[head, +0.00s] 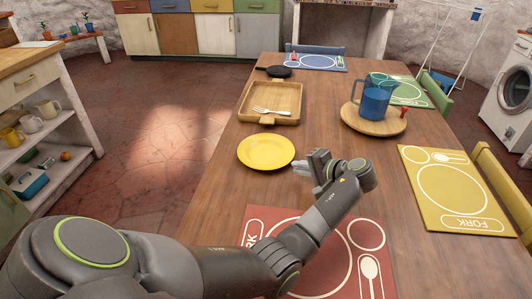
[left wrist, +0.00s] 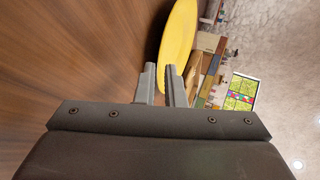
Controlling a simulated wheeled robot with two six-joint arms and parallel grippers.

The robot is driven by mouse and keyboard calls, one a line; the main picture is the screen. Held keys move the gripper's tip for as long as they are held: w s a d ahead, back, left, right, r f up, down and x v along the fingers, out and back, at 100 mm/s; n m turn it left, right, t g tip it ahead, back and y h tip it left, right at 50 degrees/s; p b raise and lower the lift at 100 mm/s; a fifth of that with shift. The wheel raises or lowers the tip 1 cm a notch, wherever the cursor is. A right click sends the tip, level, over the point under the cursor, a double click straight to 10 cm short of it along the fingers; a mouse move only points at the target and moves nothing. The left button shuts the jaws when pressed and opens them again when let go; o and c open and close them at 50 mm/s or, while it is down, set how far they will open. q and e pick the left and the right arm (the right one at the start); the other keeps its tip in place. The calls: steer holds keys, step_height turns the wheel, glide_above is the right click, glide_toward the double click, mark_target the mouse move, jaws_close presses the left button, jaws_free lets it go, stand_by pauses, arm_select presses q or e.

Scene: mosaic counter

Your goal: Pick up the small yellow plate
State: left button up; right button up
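The small yellow plate (head: 266,152) lies flat on the wooden table near its left edge. My left gripper (head: 304,167) is just to the right of the plate, low over the table, with its fingers pointing toward the rim. In the left wrist view the two fingers (left wrist: 159,72) are apart, and the yellow plate (left wrist: 180,45) shows just beyond and partly behind one fingertip. Nothing is clearly held; I cannot tell whether a finger touches the rim. My right gripper is not in view.
A wooden tray (head: 246,111) with a fork (head: 270,111) lies behind the plate. A blue jug (head: 375,103) stands on a round board (head: 360,122) at the back right. A red placemat (head: 335,240) lies under my left arm, and a yellow placemat (head: 416,160) lies at the right.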

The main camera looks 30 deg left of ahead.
mark_target(286, 173)
arm_select(q)
steer(key=shift+x, duration=2.95)
steer(key=shift+s+r, duration=0.1)
jaws_close()
steer(key=shift+r, duration=0.1)
